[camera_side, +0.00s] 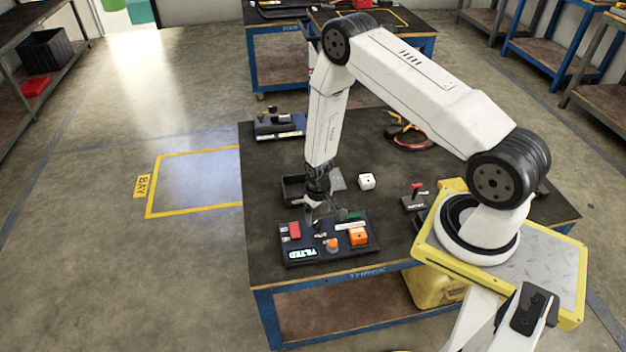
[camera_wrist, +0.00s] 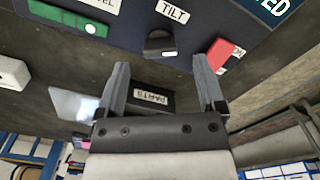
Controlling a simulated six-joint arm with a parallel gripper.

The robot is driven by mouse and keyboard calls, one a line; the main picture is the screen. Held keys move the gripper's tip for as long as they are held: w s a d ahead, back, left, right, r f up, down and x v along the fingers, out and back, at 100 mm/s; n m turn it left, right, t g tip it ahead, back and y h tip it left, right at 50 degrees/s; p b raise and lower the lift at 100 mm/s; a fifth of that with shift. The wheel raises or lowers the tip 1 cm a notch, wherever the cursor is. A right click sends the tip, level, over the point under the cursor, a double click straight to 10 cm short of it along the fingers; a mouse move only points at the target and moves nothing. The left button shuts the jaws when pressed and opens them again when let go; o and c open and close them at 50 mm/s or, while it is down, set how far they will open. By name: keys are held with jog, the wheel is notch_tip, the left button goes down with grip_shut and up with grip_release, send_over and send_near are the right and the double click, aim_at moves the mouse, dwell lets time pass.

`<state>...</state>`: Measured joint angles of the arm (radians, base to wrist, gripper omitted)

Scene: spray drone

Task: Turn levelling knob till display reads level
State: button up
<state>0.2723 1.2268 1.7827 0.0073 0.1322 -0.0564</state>
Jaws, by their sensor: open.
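The dark control panel (camera_side: 285,262) lies at the front of the workbench. Its lit display (camera_side: 303,254) reads "TILTED"; the wrist view shows only the end of that display (camera_wrist: 272,5). My gripper (camera_side: 316,221) is low over the panel's back edge. In the wrist view its fingers (camera_wrist: 160,64) are open and empty, apart from the knob.
The panel also bears a red part (camera_side: 294,230), an orange button (camera_side: 332,244) and an orange box (camera_side: 358,237). A dark parts bin (camera_side: 292,190) stands behind it. The bench's left middle is clear.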

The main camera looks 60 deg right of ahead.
aim_at(318, 220)
jog(key=shift+f, duration=1.55)
jog(key=shift+c, duration=0.2)
grip_shut()
jog(key=shift+m, duration=3.2)
jog(key=shift+o, duration=0.2)
grip_release()
